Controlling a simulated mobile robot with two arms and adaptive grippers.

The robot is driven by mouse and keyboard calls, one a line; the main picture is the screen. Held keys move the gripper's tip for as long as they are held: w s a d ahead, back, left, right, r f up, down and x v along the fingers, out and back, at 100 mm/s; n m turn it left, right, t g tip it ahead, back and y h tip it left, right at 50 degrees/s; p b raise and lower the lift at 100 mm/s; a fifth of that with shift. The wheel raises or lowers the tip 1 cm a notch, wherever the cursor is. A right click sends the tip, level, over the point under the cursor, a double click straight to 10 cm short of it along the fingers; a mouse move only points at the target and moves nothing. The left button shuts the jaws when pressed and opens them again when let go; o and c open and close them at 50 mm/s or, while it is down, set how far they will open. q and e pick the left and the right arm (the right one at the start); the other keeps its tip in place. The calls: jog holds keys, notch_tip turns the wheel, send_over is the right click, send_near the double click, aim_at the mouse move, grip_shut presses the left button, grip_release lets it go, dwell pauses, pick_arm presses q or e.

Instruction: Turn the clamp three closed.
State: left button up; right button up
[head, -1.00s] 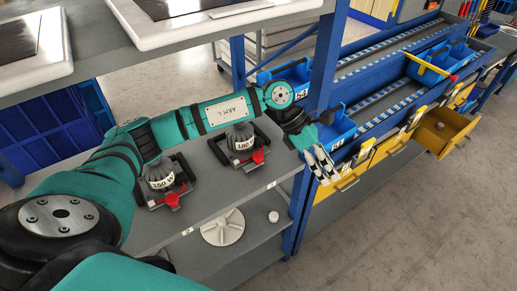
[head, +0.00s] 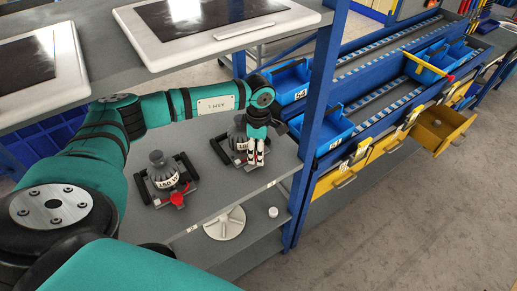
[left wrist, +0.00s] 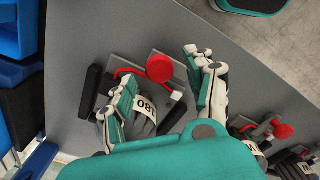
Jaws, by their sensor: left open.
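Two clamps with grey knobbed weights and red handles sit on the grey shelf. The left clamp (head: 165,175), marked 150, is in full view. The right clamp (head: 238,138), marked 180, is partly hidden behind my left gripper (head: 256,152). The shelf-edge tag nearest it is too small to read surely. In the left wrist view, the red handle knob (left wrist: 159,68) of the 180 clamp shows between the fingers of my open left gripper (left wrist: 163,82). The left fingers overlap the clamp body; I cannot tell if they touch it. My right gripper is not in view.
A white shelf plate with a dark panel (head: 205,15) hangs above my left arm. A blue post (head: 318,110) stands right of the clamps, beside blue bins (head: 325,130) and an open yellow drawer (head: 437,130). A white round stand (head: 226,224) is on the lower shelf.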

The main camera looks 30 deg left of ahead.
pick_arm(q)
jog(key=shift+f, duration=0.9)
jog(key=shift+c, duration=0.2)
grip_shut()
